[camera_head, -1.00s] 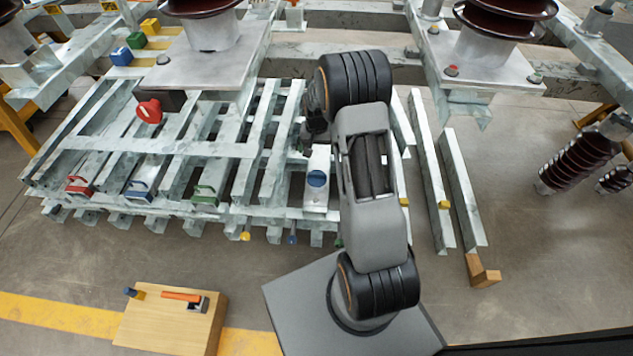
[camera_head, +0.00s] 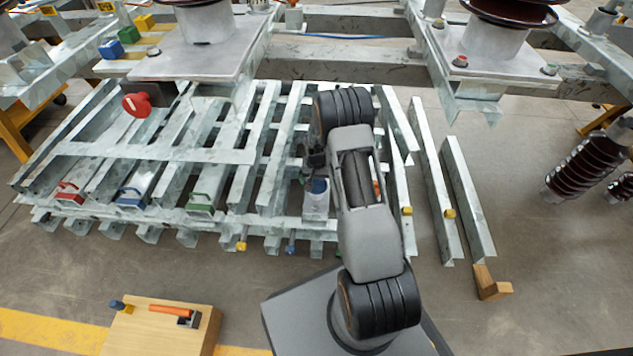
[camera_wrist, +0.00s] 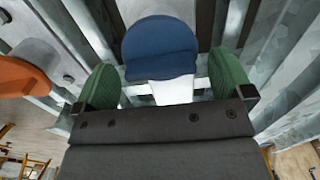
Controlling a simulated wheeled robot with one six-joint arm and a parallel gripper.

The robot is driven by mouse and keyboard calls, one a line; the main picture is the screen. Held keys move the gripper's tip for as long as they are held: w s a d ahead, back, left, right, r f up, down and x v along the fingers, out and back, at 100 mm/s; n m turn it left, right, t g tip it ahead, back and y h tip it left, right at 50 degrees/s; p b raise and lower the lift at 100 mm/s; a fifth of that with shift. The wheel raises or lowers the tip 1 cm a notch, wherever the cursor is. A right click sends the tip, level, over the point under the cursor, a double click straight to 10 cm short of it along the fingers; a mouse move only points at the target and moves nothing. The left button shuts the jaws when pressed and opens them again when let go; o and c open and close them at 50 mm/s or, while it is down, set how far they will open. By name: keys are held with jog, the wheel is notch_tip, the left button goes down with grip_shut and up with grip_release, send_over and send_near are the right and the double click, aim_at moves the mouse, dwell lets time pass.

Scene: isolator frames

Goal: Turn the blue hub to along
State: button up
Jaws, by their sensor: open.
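The blue hub (camera_head: 319,186) sits on top of a pale metal post (camera_head: 316,206) near the front of the galvanised rack. In the wrist view the blue hub (camera_wrist: 160,48) is a rounded blue piece on a pale body. My gripper (camera_head: 314,165) is just above and behind the hub in the head view, partly hidden by my arm. In the wrist view its green-padded fingers are spread wide, one to each side of the hub, with gaps on both sides. My gripper (camera_wrist: 166,82) is empty. I cannot tell how deep the hub lies between the pads.
An orange piece (camera_wrist: 20,77) with a grey part is left of my gripper in the wrist view. A red knob (camera_head: 137,104) and red, blue and green handled blocks stand to the left. A wooden box (camera_head: 160,330) with tools is at the front.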

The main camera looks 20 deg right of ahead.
jog(key=shift+f, duration=0.15)
jog(key=shift+c, duration=0.5)
jog(key=c, duration=0.8)
jog(key=n+p, duration=0.1)
jog(key=n, duration=0.3)
jog(key=n+p, duration=0.1)
jog(key=n, duration=0.3)
jog(key=shift+n, duration=0.4)
jog(key=n, duration=0.4)
jog(key=shift+n+p, duration=0.4)
jog(key=shift+n, duration=2)
